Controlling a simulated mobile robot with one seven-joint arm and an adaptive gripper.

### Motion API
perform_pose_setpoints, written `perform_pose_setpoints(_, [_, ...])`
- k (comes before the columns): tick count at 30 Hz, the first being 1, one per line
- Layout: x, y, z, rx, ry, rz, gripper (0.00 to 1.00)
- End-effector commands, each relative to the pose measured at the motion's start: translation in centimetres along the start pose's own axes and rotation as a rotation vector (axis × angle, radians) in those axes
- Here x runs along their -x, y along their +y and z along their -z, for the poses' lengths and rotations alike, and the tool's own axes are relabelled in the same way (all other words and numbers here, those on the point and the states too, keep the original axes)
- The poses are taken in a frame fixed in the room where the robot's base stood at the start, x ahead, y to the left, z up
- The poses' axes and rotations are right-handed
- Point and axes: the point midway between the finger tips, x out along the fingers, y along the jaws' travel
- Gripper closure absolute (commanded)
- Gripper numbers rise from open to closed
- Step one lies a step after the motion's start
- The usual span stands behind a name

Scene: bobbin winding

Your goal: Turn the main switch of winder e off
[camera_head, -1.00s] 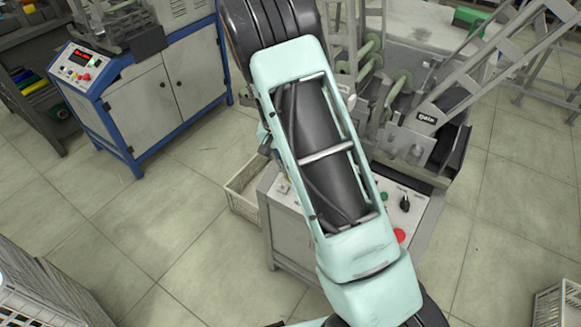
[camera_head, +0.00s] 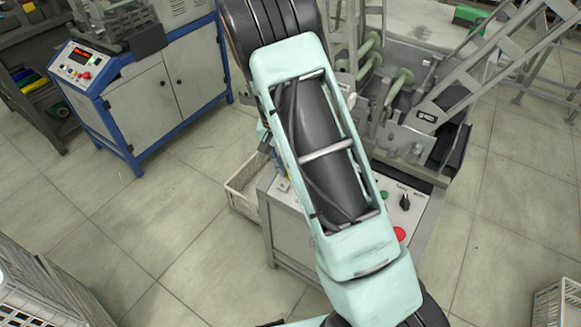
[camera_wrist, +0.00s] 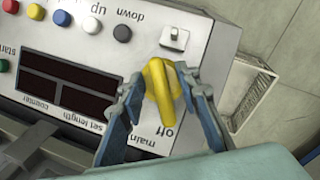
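The yellow main switch (camera_wrist: 160,88) shows in the wrist view on a light panel, beside the words "main" and "off". Its ridge runs nearly up and down in the picture, slightly tilted. My gripper (camera_wrist: 161,78) has one finger on each side of the yellow switch. Both fingertips lie close against it, and the gripper looks shut on it. In the head view my arm covers the gripper and this switch. The winder's control panel (camera_head: 405,188) shows partly beside my arm. I can read no winder letter.
In the wrist view the panel carries dark displays (camera_wrist: 68,82), several coloured buttons and a black knob (camera_wrist: 122,33). A pale crate (camera_head: 240,187) stands on the floor left of the winder. A blue-framed cabinet (camera_head: 150,110) stands at the back left, with open floor between.

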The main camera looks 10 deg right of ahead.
Motion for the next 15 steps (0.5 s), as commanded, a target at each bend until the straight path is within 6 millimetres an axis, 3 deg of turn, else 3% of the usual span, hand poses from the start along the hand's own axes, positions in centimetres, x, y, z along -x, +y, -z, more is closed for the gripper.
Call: perform_pose_setpoints(15, [9.7,-0.1,0.1,0.002,0.004,0.002,0.70])
